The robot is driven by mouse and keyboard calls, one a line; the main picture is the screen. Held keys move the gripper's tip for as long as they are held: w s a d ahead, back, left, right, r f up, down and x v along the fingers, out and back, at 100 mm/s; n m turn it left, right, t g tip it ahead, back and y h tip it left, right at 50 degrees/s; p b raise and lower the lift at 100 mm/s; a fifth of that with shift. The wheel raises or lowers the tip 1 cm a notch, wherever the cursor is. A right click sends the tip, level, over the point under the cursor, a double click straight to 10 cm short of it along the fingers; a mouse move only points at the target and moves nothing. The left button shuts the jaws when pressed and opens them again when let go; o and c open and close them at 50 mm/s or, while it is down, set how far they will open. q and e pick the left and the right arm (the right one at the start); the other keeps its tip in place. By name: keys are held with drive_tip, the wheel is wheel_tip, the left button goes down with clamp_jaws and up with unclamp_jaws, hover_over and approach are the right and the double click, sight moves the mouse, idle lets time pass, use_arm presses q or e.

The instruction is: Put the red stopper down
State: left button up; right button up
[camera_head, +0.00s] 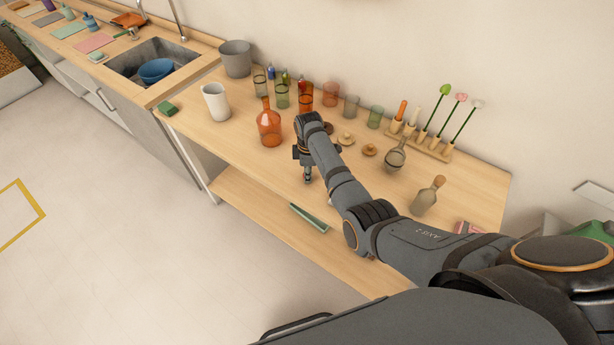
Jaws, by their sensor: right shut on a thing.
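My right gripper (307,173) points down over the front part of the wooden counter (250,155), to the right of the orange-red glass bottle (269,129). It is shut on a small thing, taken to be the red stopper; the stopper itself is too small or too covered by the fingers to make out. I cannot tell whether it touches the counter. The bottle stands upright and apart from the gripper. My left gripper is out of view.
Several coloured glasses (330,94) stand along the wall. Small wooden lids (346,138), a strainer (396,156) and a scoop (428,196) lie to the right. A white cup (216,102) stands at left.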

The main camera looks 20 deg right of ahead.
drive_tip(key=shift+a+r, duration=0.1)
drive_tip(key=shift+r, duration=0.1)
drive_tip(key=shift+s+r, duration=0.1)
drive_tip(key=shift+s, duration=0.1)
drive_tip(key=o, duration=0.5)
drive_tip(key=shift+f, duration=0.3)
drive_tip(key=shift+c, duration=0.2)
drive_tip(key=shift+o, duration=1.9)
drive_tip(key=shift+r, duration=0.35)
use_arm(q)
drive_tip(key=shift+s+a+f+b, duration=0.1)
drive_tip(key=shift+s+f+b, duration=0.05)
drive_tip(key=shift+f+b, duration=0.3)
use_arm(e)
wheel_tip(320, 180, up, 12)
drive_tip(key=shift+s, duration=0.1)
